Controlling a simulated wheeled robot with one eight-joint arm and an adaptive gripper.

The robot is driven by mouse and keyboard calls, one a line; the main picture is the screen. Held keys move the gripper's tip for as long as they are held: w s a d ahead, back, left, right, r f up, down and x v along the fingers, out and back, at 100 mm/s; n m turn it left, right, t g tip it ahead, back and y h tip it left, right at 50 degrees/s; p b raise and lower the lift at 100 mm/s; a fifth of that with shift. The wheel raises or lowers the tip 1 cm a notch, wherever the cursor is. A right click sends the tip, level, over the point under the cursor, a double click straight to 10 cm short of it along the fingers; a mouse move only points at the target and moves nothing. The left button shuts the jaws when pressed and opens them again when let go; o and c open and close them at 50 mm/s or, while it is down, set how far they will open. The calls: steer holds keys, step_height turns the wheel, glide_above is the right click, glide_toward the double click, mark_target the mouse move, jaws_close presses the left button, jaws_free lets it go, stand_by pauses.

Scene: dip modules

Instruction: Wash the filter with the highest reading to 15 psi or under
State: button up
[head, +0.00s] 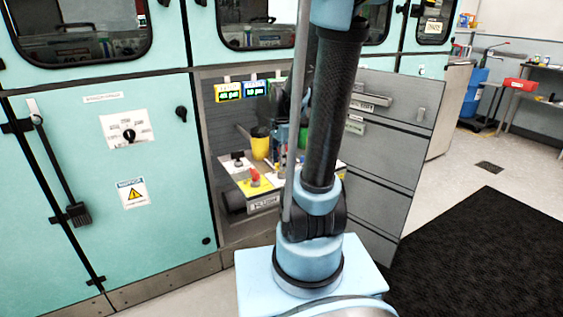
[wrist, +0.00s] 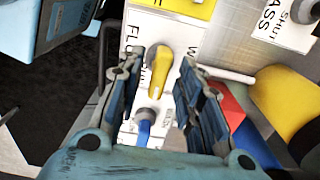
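In the head view, a yellow-bordered display (head: 228,91) reads what looks like 41 psi. A blue-bordered display (head: 256,88) beside it seems to read 10 psi. A yellow filter bowl (head: 260,143) hangs in the recess below. In the wrist view, my gripper (wrist: 161,62) is open, its fingers either side of a yellow lever (wrist: 158,72) on a white panel lettered partly "FLU". I see no clear contact. A blue lever (wrist: 144,124) sits nearer the gripper's base, partly hidden.
A red knob (head: 255,176) stands on the yellow-marked sloping panel. A large yellow cylinder (wrist: 284,100) and a grey rod are close right of my gripper in the wrist view. Floor with a black mat (head: 480,250) is open at right.

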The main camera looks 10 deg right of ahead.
jaws_close()
steer(key=shift+n, duration=0.3)
steer(key=n, duration=0.3)
steer(key=shift+n, duration=0.3)
steer(key=n, duration=0.4)
steer(key=shift+n, duration=0.3)
steer(key=n, duration=0.4)
steer(key=shift+n, duration=2.5)
